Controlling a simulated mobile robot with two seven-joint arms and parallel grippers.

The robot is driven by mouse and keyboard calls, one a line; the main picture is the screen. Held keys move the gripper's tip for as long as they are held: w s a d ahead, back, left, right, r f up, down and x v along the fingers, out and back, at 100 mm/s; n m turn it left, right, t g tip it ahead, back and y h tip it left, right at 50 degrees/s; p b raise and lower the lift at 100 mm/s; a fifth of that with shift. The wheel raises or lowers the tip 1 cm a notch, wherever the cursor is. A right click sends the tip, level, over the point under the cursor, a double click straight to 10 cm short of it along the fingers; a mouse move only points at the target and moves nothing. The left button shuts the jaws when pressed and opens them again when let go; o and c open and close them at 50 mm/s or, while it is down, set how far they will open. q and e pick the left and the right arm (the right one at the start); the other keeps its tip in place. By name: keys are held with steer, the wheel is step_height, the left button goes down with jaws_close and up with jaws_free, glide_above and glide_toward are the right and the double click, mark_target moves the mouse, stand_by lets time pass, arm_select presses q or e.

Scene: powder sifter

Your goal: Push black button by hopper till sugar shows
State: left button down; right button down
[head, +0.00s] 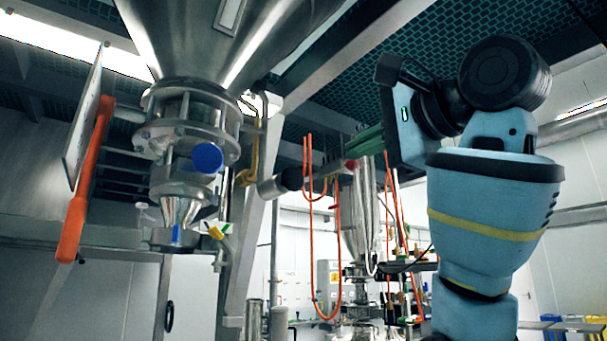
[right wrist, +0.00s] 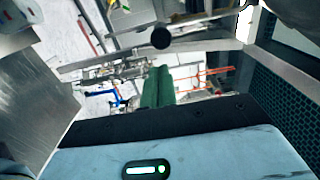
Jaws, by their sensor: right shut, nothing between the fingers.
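The steel hopper (head: 225,40) hangs at the upper left of the head view, with a clear-walled outlet section (head: 185,120) below it. I cannot make out sugar in it. The black button (head: 291,179) appears to be the dark end of a short cylinder on the slanted steel post. In the right wrist view the button (right wrist: 161,37) is a dark round shape beyond my fingertips. My right gripper (head: 358,146) is shut and empty, its green fingers pointing left toward the button, with a gap between. Its fingers also show in the right wrist view (right wrist: 158,88). My left gripper is not in view.
An orange-handled panel (head: 83,180) hangs left of the hopper outlet. A blue round cap (head: 207,158) sits on the outlet. The slanted steel post (head: 250,220) stands beside it. Orange hoses (head: 337,250) and another steel vessel (head: 357,225) are behind.

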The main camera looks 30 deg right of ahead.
steer(key=w, duration=0.2)
glide_toward(294, 179)
steer(key=w, duration=0.5)
steer(key=shift+w+a, duration=0.15)
steer(key=shift+w, duration=0.75)
